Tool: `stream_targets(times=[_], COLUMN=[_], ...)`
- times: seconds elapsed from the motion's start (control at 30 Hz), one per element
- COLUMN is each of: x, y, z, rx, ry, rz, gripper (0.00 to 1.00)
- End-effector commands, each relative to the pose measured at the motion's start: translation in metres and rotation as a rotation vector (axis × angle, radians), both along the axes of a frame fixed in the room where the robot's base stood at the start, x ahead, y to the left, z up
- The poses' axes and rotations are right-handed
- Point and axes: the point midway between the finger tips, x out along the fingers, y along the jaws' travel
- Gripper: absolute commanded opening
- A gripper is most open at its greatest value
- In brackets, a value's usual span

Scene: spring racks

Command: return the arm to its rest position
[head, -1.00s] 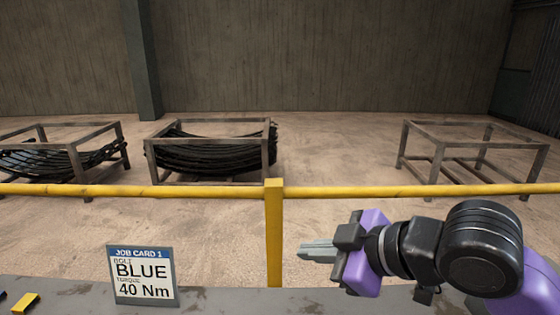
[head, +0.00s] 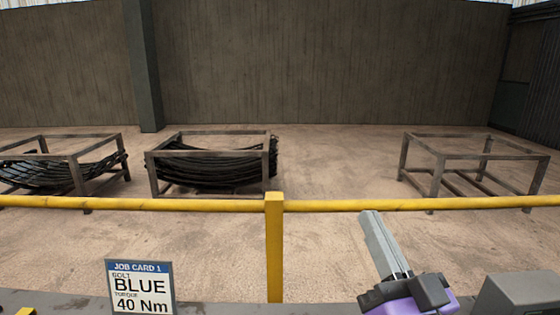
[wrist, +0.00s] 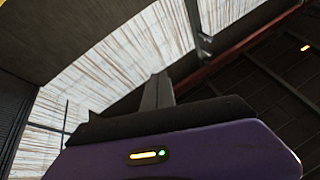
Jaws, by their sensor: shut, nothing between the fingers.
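My gripper (head: 370,217) is at the lower right of the head view, its fingers together and pointing up and slightly left. Nothing is between the fingers. Its dark and purple body shows at the bottom edge, and most of my arm is out of view. In the wrist view the closed fingers (wrist: 158,90) point up toward the roof, above my purple wrist housing.
A yellow rail (head: 400,205) with a post (head: 274,245) crosses ahead, beyond a grey bench. A job card (head: 140,287) reading BLUE, 40 Nm stands at left. A grey box (head: 520,292) is at lower right. Racks with black springs (head: 215,168) and an empty rack (head: 470,155) stand beyond.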

Motion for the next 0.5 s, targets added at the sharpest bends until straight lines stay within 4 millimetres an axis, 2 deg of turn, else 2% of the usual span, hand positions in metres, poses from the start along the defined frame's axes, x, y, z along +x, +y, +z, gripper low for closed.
stream_targets(times=[0.03, 0.2, 0.5], x=[-0.007, -0.034, -0.096], y=[-0.006, -0.029, -0.055], z=[-0.012, -0.046, -0.111], rx=[0.031, 0.094, 0.113], ry=[0.011, 0.033, 0.113], rz=[-0.029, -0.132, -0.282], gripper=[0.00, 0.00, 0.00])
